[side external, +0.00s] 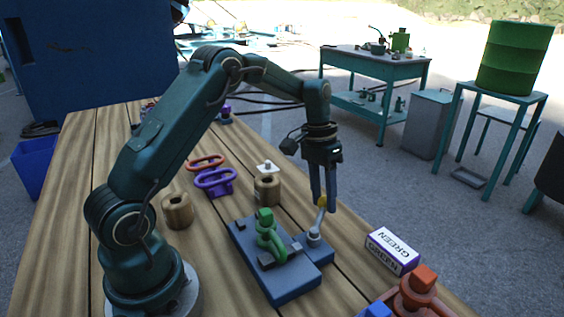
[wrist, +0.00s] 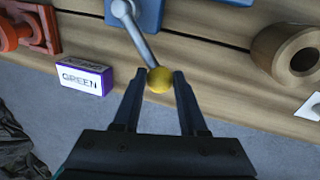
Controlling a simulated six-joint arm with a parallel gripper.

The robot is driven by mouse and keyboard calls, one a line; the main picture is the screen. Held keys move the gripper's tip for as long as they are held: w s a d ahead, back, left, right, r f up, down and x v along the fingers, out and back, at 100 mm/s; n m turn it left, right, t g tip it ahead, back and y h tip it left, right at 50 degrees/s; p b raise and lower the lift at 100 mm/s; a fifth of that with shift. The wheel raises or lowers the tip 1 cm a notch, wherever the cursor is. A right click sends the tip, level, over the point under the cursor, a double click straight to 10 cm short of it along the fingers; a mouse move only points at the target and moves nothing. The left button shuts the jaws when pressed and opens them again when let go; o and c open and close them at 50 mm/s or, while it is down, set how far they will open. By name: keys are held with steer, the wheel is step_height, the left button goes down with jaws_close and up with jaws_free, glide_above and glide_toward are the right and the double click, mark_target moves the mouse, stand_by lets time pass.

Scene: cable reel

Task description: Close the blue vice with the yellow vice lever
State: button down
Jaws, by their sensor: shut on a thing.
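The blue vice (side external: 290,288) lies on the wooden table in front of my arm, with a green part (side external: 268,238) on it. A grey lever rod (side external: 319,221) rises from a grey pivot on the vice's right side and ends in a yellow knob (wrist: 160,79). My gripper (side external: 325,207) points down at the knob, which shows between its fingertips in the side view. In the wrist view my gripper (wrist: 162,76) has its fingers on either side of the yellow knob.
A white box marked GREEN (side external: 392,250) lies to the right of the vice. An orange-red part (side external: 415,292) stands at the front right.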

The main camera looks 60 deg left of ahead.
steer(key=d+m, duration=0.1)
steer(key=w+d+m, duration=0.1)
steer(key=m, duration=0.1)
steer(key=w+d+m, duration=0.1)
steer(key=shift+d+m+g, duration=0.1)
steer(key=shift+m+g, duration=0.2)
steer(key=shift+g, duration=0.1)
steer(key=d+m, duration=0.1)
steer(key=m, duration=0.1)
steer(key=shift+w+d+m, duration=0.1)
steer(key=shift+d+m, duration=0.2)
steer(key=shift+d, duration=0.1)
steer(key=shift+d+m+g+y, duration=0.3)
steer(key=shift+d+m+g, duration=0.2)
steer(key=shift+d+m, duration=0.7)
steer(key=shift+a, duration=0.1)
steer(key=shift+c, duration=2.3)
jaws_free()
steer(key=shift+r, duration=0.1)
